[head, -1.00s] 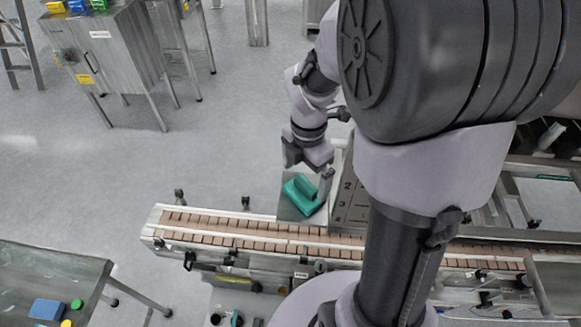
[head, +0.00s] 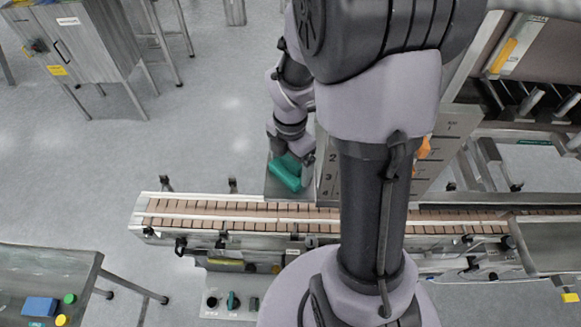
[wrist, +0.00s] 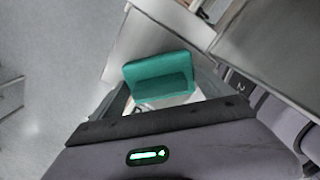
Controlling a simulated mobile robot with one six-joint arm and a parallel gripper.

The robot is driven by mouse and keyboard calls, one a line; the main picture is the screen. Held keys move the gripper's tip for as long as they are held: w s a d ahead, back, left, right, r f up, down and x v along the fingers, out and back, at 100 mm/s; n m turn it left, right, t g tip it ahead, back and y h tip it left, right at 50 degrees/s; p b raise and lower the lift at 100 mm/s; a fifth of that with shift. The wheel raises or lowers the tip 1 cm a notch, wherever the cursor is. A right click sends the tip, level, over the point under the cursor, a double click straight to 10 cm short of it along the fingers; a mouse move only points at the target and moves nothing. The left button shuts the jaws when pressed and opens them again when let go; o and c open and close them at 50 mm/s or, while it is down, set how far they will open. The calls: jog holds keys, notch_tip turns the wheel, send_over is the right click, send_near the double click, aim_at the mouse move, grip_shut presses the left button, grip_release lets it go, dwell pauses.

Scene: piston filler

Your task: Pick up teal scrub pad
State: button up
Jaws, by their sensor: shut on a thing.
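The teal scrub pad (head: 286,173) is a blocky teal piece with a raised grip part, at the grey metal plate beside the conveyor. In the wrist view the pad (wrist: 160,70) sits between the two fingers. My gripper (head: 291,162) is shut on the pad from above. The fingers (wrist: 165,93) show at either side of the pad's near part in the wrist view. I cannot tell whether the pad touches the plate (head: 277,188). The pad's far underside is hidden.
A conveyor (head: 235,212) with brown slats runs just in front of the plate. A numbered panel (head: 327,180) stands close to the right of my gripper. At lower left a metal table (head: 75,262) holds a blue block (head: 40,307).

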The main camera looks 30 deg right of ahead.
notch_tip(320, 180, up, 28)
jog(key=p, duration=0.6)
